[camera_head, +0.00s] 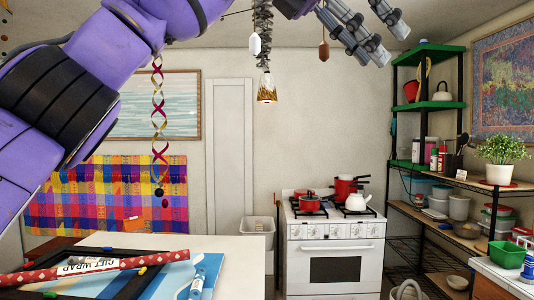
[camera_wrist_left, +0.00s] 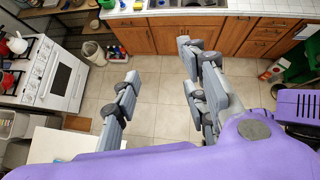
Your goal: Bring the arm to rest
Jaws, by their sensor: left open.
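My purple left arm (camera_head: 60,110) comes in from the left and reaches high across the head view. Its grey left gripper (camera_head: 388,45) is at the top, right of the middle, above the stove in the picture. In the left wrist view the fingers of the left gripper (camera_wrist_left: 158,62) stand wide apart. The gap between them is empty and only floor and cabinets show behind. The gripper touches nothing that I can see. The upper part of the gripper is cut off by the top edge of the head view. My right gripper is in neither view.
A counter (camera_head: 240,243) at lower left holds a gift-wrap roll (camera_head: 100,267). A white stove (camera_head: 335,262) with red pots stands at the back. A shelf rack (camera_head: 428,145) is at the right. Decorations, including a twisted ribbon (camera_head: 160,110), hang down. The tiled floor (camera_wrist_left: 155,115) is open.

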